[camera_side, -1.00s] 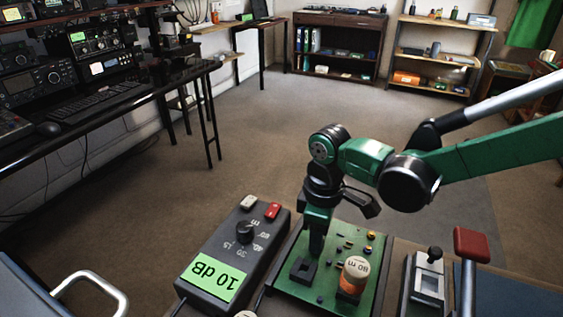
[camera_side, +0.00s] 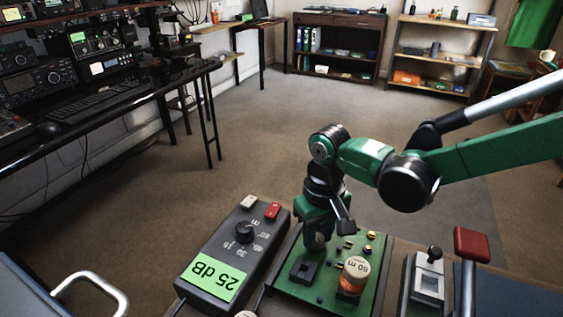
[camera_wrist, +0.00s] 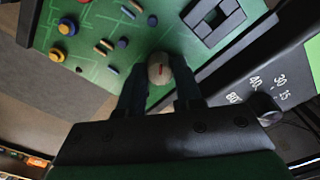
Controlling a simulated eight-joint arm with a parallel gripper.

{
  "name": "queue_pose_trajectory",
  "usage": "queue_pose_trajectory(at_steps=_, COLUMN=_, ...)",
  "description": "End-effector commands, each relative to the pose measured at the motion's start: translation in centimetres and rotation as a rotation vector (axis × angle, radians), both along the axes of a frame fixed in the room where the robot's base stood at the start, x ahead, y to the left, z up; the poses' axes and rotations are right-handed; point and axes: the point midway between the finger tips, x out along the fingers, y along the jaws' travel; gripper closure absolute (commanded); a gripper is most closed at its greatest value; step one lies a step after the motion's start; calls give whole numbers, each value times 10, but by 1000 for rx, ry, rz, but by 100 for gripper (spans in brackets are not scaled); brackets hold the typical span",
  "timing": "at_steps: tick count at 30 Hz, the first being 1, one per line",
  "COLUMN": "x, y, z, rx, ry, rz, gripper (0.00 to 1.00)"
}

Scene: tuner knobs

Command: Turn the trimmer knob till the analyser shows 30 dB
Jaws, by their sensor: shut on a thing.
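My gripper (camera_side: 318,236) points down over the green circuit board (camera_side: 328,299). In the wrist view its two dark fingers (camera_wrist: 160,88) are shut on the trimmer knob (camera_wrist: 159,68), a pale round cap with a red mark. In the side view the fingers mostly hide the knob. The grey analyser (camera_side: 213,262) lies left of the board. Its green display (camera_side: 213,277), upside down in the side view, reads 25 dB. A black dial (camera_side: 244,231) with printed numbers sits on the analyser.
An orange coil with a cap marked 80 m (camera_side: 354,275) and a black square socket (camera_side: 304,270) stand on the board near my gripper. A small lever box (camera_side: 428,279) and a red-topped post (camera_side: 471,245) stand to the right.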

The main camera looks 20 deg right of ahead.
Motion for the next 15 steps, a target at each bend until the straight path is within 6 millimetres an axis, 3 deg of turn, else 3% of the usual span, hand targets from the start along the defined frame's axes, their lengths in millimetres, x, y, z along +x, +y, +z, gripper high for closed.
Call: queue_pose_trajectory(at_steps=15, x=0, y=0, z=0, rx=0, ry=1, rz=-40, gripper=100)
